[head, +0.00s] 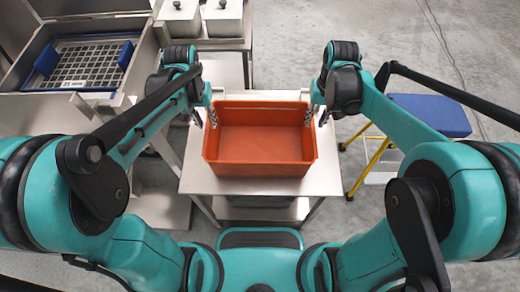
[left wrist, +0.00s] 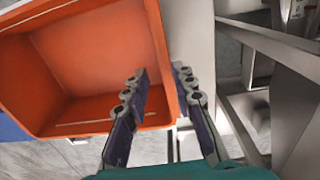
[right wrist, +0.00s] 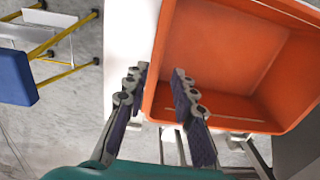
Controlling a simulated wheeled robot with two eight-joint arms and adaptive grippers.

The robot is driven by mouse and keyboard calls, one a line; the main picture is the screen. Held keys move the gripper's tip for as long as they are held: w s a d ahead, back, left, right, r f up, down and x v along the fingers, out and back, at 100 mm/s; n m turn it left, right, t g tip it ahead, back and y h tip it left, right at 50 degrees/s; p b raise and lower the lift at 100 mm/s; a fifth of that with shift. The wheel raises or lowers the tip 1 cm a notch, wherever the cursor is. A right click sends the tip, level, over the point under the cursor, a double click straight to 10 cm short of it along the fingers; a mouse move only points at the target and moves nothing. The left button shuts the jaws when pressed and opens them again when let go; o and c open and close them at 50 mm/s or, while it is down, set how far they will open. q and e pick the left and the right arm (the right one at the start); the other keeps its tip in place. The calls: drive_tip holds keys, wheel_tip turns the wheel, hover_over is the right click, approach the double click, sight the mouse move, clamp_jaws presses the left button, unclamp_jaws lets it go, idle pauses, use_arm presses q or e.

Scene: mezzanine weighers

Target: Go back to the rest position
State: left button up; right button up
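An orange crate (head: 260,170) stands upright on a light metal table (head: 330,180) in the head view, and its inside looks empty. My left gripper (head: 212,119) is at the crate's left wall. In the left wrist view its fingers (left wrist: 160,80) are apart, one on each side of the crate's wall (left wrist: 166,40). My right gripper (head: 308,117) is at the crate's right wall. In the right wrist view its fingers (right wrist: 160,78) are also apart, one on each side of the wall (right wrist: 164,35). A gap shows between the fingers in both wrist views.
White lidded containers (head: 222,18) are at the back. A blue-topped step stool (head: 430,115) with yellow legs stands right of the table. Grey floor lies open at the back right.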

idle(0.4)
